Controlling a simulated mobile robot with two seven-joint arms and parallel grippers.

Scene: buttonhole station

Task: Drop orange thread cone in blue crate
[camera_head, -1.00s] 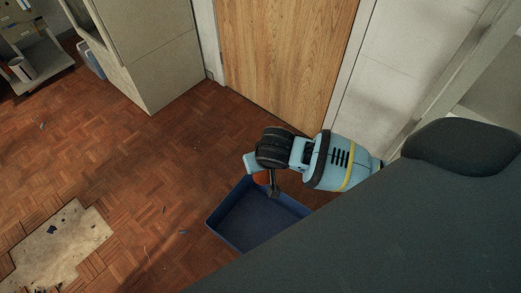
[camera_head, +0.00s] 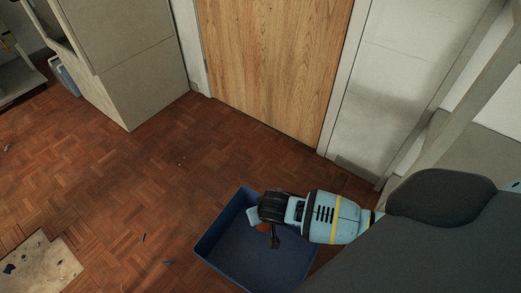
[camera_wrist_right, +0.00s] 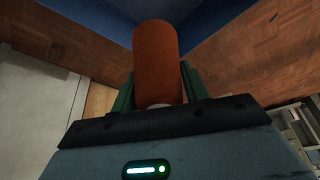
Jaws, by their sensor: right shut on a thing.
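The orange thread cone (camera_wrist_right: 157,62) is held between the green fingers of my right gripper (camera_wrist_right: 158,88) in the right wrist view. Only a small orange part of the cone (camera_head: 263,227) shows in the head view, beside the dark gripper fingers. The blue crate (camera_head: 222,222) stands on the floor, and my right gripper (camera_head: 272,228) is over it in the head view. Part of the crate's blue (camera_wrist_right: 105,18) also shows behind the cone in the right wrist view. The crate's right part is hidden by my arm and body. My left gripper is not in view.
A wooden door (camera_head: 275,60) and a pale wall (camera_head: 385,85) stand behind the crate. A beige cabinet (camera_head: 135,65) is at the upper left. A pale bare patch (camera_head: 42,265) with debris lies on the floor at lower left. The parquet floor between is mostly clear.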

